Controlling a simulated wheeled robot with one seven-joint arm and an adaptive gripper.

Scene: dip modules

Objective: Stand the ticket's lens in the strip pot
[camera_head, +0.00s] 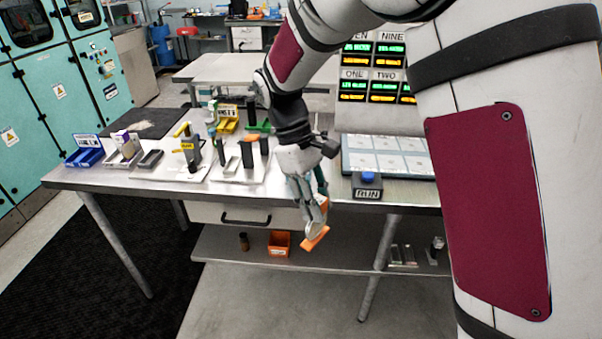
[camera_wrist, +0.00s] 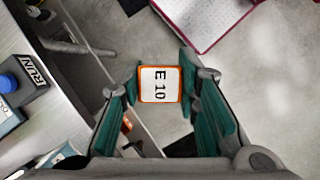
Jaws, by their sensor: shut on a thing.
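My gripper (camera_head: 318,222) hangs in front of the bench's front edge, pointing down. It is shut on an orange-edged piece (camera_head: 315,240). In the wrist view the piece (camera_wrist: 159,84) shows a white face with an orange border, marked "E 10", between the teal fingers (camera_wrist: 160,92). I cannot tell from its face whether it is the ticket's lens. Several small trays and upright holders stand on the bench, but I cannot tell which is the strip pot. No ticket is clearly identifiable.
A RUN button box (camera_head: 367,192) and a pale blue panel (camera_head: 385,160) are at right. An orange bin (camera_head: 279,244) stands on the lower shelf.

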